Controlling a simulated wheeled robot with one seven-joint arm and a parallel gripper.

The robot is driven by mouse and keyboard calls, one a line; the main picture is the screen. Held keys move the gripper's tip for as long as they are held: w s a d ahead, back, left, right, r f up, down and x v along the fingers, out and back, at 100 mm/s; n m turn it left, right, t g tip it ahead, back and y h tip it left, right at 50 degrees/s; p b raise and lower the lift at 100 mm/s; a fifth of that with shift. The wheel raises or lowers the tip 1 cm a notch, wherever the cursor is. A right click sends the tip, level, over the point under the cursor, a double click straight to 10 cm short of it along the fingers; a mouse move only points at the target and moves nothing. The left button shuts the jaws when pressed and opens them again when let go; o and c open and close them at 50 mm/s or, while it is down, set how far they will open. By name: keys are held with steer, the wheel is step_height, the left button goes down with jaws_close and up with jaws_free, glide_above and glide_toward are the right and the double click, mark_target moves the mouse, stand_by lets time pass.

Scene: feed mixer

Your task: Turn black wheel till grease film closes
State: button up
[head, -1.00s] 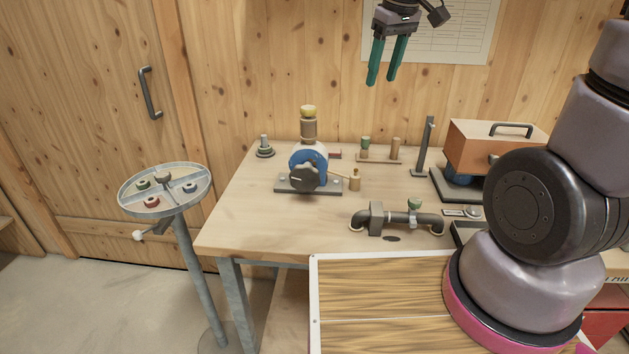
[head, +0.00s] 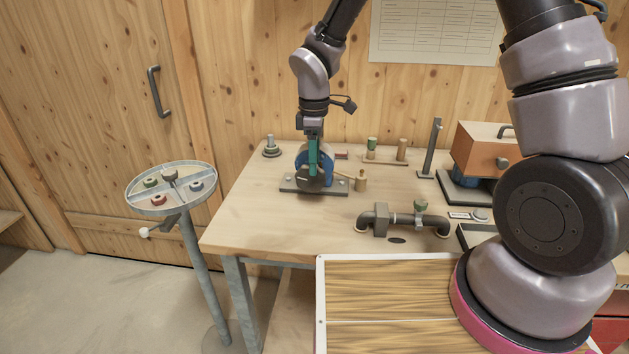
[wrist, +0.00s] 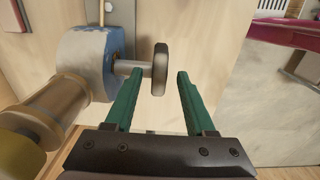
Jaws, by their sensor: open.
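The black wheel (wrist: 160,70) stands edge-on in the wrist view, on a short metal shaft from the blue-and-grey housing (wrist: 88,58). My gripper (wrist: 161,73) is open, its two green fingers on either side of the wheel in this view; I cannot tell whether they touch it. In the head view my gripper (head: 313,172) points down over the front of the housing (head: 327,165) and covers much of the wheel (head: 309,181). The grease film cannot be made out in either view.
A brass fitting (head: 360,181) stands right of the housing. An upright post (head: 434,148) and an orange box (head: 485,150) are to the right. A round tray (head: 150,209) stands left.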

mark_target(314, 191)
step_height(314, 191, down, 6)
steer(key=shift+f, duration=0.2)
steer(key=shift+c, duration=0.3)
jaws_close()
